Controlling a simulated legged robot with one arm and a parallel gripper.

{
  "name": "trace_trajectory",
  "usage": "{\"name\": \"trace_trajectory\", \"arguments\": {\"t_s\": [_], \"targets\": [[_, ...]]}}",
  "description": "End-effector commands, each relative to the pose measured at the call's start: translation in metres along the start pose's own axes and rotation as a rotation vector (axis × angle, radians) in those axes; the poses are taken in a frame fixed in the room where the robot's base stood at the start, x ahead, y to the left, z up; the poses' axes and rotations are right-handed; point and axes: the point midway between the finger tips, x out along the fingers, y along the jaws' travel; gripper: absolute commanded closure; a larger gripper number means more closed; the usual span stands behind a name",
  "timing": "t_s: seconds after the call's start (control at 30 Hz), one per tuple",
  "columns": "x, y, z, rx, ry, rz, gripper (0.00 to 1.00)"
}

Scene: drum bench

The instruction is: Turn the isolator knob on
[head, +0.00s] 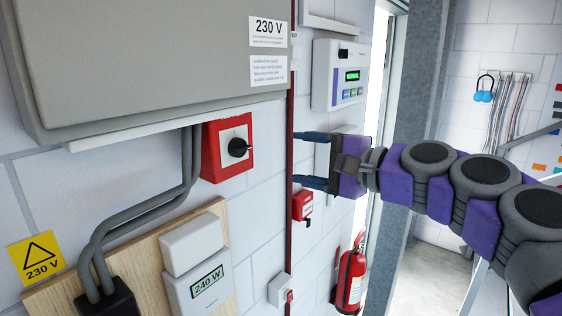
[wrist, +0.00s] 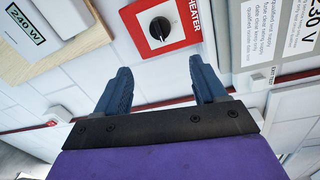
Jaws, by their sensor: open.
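The isolator knob (head: 238,147) is a black rotary knob on a white plate in a red box (head: 211,160), mounted on the wall under a large grey cabinet. In the wrist view the knob (wrist: 160,28) sits at the top middle, with the word HEATER on its red frame (wrist: 194,20). My gripper (head: 305,160) is to the right of the knob in the head view, fingers pointing left. In the wrist view my gripper (wrist: 163,80) is open and empty. Its two blue fingers are spread below the red box and apart from the knob.
The grey cabinet (head: 150,60) overhangs the knob. Thick grey cables (head: 140,215) and a 240 W meter (head: 205,285) are left of and below it. A dark red vertical pipe (head: 290,110) runs near my fingers. A small red box (head: 302,205) sits below my gripper.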

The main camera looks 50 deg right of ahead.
Motion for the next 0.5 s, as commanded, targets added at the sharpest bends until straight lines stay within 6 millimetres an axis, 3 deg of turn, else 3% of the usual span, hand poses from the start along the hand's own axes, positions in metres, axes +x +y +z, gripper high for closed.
{"name": "trace_trajectory", "arguments": {"t_s": [0.2, 0.5], "targets": [[-0.025, 0.001, 0.000, 0.000, 0.000, 0.001, 0.29], [-0.030, 0.001, 0.000, 0.000, -0.002, 0.003, 0.29]]}}
